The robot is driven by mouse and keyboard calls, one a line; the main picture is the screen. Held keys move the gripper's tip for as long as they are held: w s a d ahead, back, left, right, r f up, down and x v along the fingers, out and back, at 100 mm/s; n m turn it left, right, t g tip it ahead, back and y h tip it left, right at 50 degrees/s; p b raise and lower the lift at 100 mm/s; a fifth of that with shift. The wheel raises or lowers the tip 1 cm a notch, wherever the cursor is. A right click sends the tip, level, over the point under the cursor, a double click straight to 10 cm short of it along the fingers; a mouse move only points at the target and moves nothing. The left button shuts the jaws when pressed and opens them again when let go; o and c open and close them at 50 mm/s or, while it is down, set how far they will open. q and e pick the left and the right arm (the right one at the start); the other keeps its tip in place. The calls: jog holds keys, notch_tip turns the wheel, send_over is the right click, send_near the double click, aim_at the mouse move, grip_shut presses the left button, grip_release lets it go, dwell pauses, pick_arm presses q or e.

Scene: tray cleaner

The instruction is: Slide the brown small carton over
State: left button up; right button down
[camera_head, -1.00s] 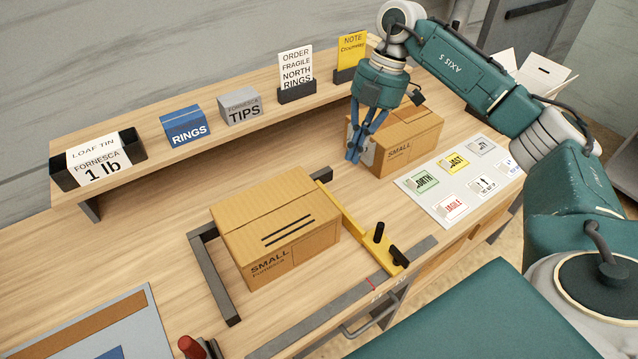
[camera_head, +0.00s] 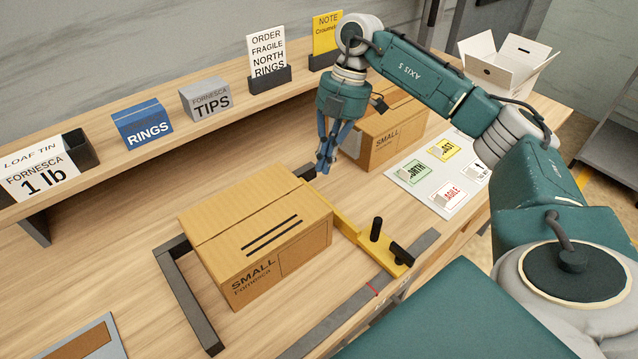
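One brown small carton (camera_head: 262,230) sits flat and closed in the dark bracket and yellow stop on the table. A second brown small carton (camera_head: 392,145) stands farther back to the right. My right gripper (camera_head: 325,167) points down just left of that rear carton and behind the near carton. Its blue fingers come together at the tips and appear shut, with nothing held. The gripper and arm hide the rear carton's left side and part of its top. I cannot tell whether the fingers touch it. My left gripper is out of view.
A dark bracket (camera_head: 190,300) and yellow stop (camera_head: 350,232) with black knobs flank the near carton. A label sheet (camera_head: 407,178) lies right of the rear carton. A shelf (camera_head: 110,170) with boxes and signs runs behind. An open white box (camera_head: 500,65) stands far right.

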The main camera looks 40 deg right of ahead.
aim_at(299, 204)
jog(key=p+x, duration=0.2)
jog(key=x, duration=0.6)
jog(key=shift+s+a, duration=0.1)
jog(key=shift+s, duration=0.05)
jog(key=shift+a+f, duration=0.1)
jog(key=shift+f, duration=0.5)
jog(key=a+p, duration=0.1)
jog(key=a, duration=0.3)
jog(key=shift+s+a+r+p, duration=0.1)
jog(key=shift+s+a+p, duration=0.1)
jog(key=shift+a+p, duration=0.2)
jog(key=shift+a, duration=0.15)
